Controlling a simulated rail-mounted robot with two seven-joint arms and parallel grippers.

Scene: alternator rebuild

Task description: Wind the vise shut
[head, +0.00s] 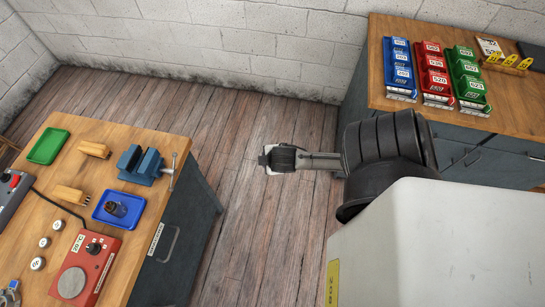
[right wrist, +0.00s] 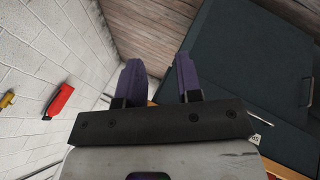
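The blue vise (head: 147,168) stands at the right edge of the left wooden workbench. Its jaws look slightly apart, and I cannot tell whether anything is between them. Its grey bar handle (head: 172,172) sticks out on the right, past the bench edge. My right gripper (head: 268,159) is over the floor, to the right of the vise and well apart from the handle. In the right wrist view its two purple fingers (right wrist: 160,78) stand apart with nothing between them. My left gripper is not in view.
The left bench (head: 92,134) also holds a green tray (head: 48,146), a blue tray (head: 119,207) with a dark part, wooden blocks and a red heater unit (head: 86,268). Another bench (head: 460,100) with coloured bins stands at right. Plank floor between them is clear.

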